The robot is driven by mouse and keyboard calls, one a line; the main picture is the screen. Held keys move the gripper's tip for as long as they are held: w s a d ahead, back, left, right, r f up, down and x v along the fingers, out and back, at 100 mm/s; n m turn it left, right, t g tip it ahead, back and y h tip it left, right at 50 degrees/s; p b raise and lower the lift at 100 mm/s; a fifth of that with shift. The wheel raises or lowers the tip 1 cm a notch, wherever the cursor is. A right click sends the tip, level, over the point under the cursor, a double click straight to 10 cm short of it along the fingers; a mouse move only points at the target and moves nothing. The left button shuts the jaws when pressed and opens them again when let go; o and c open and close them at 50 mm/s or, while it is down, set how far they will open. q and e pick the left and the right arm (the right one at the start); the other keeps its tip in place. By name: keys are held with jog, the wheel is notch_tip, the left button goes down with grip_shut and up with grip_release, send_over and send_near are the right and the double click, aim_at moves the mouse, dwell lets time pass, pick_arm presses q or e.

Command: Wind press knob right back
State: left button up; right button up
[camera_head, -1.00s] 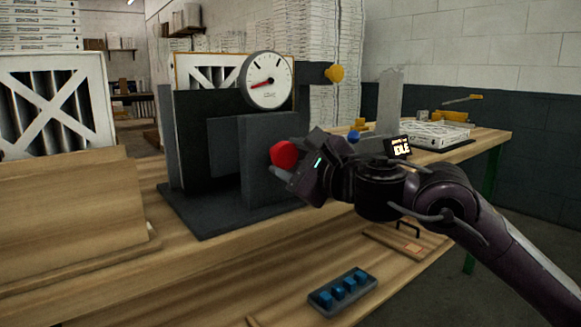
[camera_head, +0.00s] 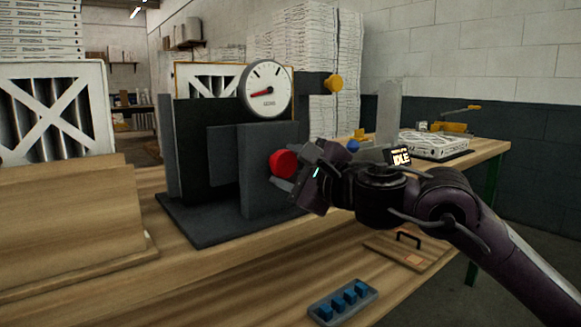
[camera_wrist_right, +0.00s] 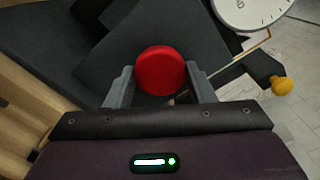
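The press (camera_head: 222,225) is a dark grey frame on a base plate on the wooden bench. A round red knob (camera_head: 283,164) sticks out from the right side of its grey plate (camera_head: 258,185). A white gauge (camera_head: 266,90) sits on top, its red needle pointing left. My right gripper (camera_head: 288,180) is at the knob from the right. In the right wrist view the red knob (camera_wrist_right: 160,71) sits between the tips of two spread grey fingers, with little or no gap at its sides. I cannot tell whether they touch it. My left gripper is out of view.
A yellow knob (camera_head: 333,84) sticks out at the press's upper right. A small display (camera_head: 399,156) reading "IDLE" stands behind my right arm. A blue tray (camera_head: 343,302) with several blue blocks is at the front. A wooden panel with a black handle (camera_head: 408,238) lies right of it.

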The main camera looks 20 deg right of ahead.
jog(key=o, duration=0.4)
jog(key=shift+c, duration=0.2)
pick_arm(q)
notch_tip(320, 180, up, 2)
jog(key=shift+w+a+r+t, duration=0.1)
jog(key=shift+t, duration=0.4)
pick_arm(e)
jog(key=v, duration=0.7)
jog(key=shift+s+d, duration=0.15)
jog(key=shift+s, duration=0.2)
